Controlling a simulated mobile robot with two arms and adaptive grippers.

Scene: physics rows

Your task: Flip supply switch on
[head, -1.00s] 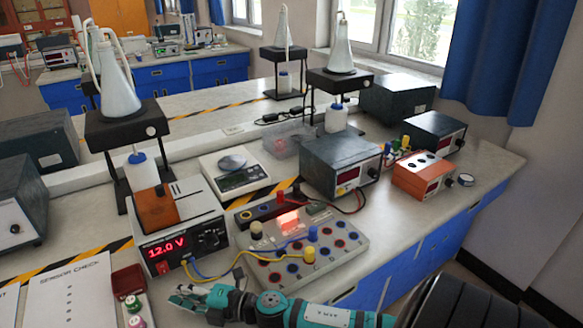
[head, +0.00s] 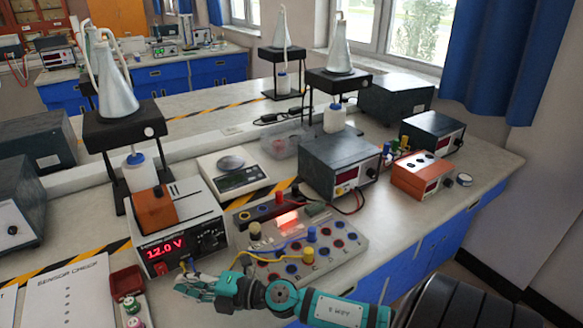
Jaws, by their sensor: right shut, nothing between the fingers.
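The power supply (head: 178,225) is a light grey box with a black front panel, near the left middle of the bench. Its red display (head: 166,250) is lit and reads 12.0 V. A small red switch (head: 161,268) sits low on the front panel, below the display; its exact position is too small to tell. My right gripper (head: 181,284) comes in from the lower right, shut and empty. Its fingertips are just in front of the supply's lower front, close to the switch; I cannot tell if they touch. My left gripper is not in view.
A terminal board (head: 340,258) with a glowing red block and blue and yellow wires stands right of the supply. An orange block (head: 154,211) lies on the supply. A Sensor Check sheet (head: 70,295) and a red tray (head: 127,281) are at left.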

